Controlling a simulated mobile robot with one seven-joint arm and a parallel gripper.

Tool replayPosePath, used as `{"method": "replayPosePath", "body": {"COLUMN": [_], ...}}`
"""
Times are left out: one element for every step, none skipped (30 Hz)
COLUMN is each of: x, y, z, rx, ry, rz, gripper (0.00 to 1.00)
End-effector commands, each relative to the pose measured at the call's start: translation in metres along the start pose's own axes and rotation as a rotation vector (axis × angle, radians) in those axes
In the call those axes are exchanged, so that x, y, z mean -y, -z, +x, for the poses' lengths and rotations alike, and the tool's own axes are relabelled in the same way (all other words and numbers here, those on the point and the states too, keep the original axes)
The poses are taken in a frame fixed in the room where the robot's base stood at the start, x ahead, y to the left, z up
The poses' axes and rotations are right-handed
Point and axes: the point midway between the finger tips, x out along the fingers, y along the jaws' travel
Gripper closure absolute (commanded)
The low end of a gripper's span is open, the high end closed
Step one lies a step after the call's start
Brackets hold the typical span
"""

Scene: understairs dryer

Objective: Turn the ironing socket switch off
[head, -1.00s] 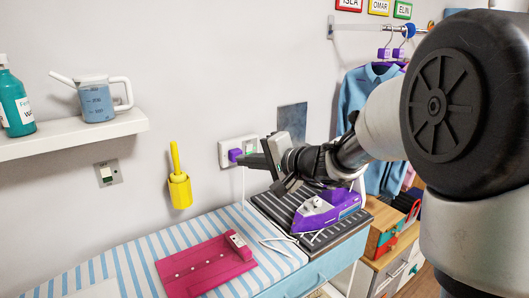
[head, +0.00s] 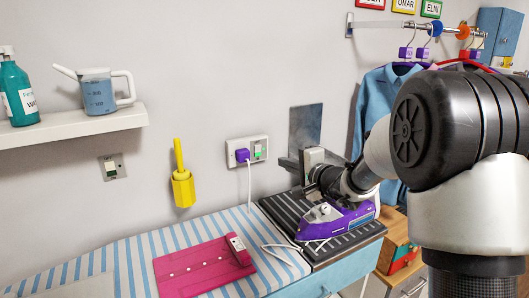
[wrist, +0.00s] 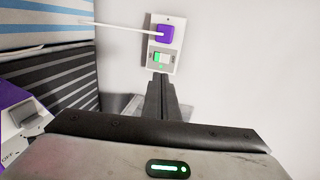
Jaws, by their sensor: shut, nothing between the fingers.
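The ironing socket (head: 235,162) is a white wall plate with a purple plug (head: 242,155) at its left and a small rocker switch (head: 258,150) with green on it at its right. In the wrist view the plug (wrist: 165,33) and the switch (wrist: 160,58) both show unobstructed; I cannot tell the rocker's position for sure. My gripper (head: 284,162) is shut and empty, just right of the socket and apart from it. In the wrist view its fingertips (wrist: 158,80) point at the socket's switch end, with a small gap.
A purple iron (head: 335,220) stands on the dark striped rest (head: 285,211) below my gripper. A white cord hangs from the plug. A grey wall plate (head: 306,128) is behind my gripper. Another switch (head: 111,168), a yellow holder (head: 182,190) and a shelf (head: 75,131) are to the left.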

Motion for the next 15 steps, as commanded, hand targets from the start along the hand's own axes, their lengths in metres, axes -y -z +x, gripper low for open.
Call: {"method": "replayPosePath", "body": {"x": [0.0, 0.0, -0.001, 0.0, 0.0, -0.001, -0.001, -0.001, -0.001, -0.001, -0.001, -0.001, -0.001, -0.001, 0.0], "y": [0.0, 0.0, -0.001, -0.001, -0.001, -0.001, -0.001, -0.001, -0.001, -0.001, -0.001, -0.001, -0.001, -0.001, -0.001], "z": [0.002, 0.004, 0.007, 0.01, 0.015, 0.021, 0.026, 0.032, 0.04, 0.047, 0.054, 0.063, 0.07, 0.076, 0.084], "rx": [0.001, 0.001, 0.002, 0.002, 0.002, 0.003, 0.003, 0.003, 0.003, 0.002, 0.003, 0.003, 0.003, 0.003, 0.003], "ry": [0.0, -0.001, -0.001, -0.001, -0.001, -0.002, -0.001, -0.001, -0.001, -0.001, -0.001, -0.001, -0.001, 0.0, 0.0], "rz": [0.0, 0.0, 0.001, 0.0, 0.0, 0.0, 0.0, 0.0, 0.0, 0.0, 0.001, 0.001, 0.001, 0.001, 0.001], "gripper": [1.0, 1.0, 1.0, 1.0, 1.0, 1.0, 1.0, 1.0, 1.0, 1.0, 1.0, 1.0, 1.0, 1.0, 1.0]}}
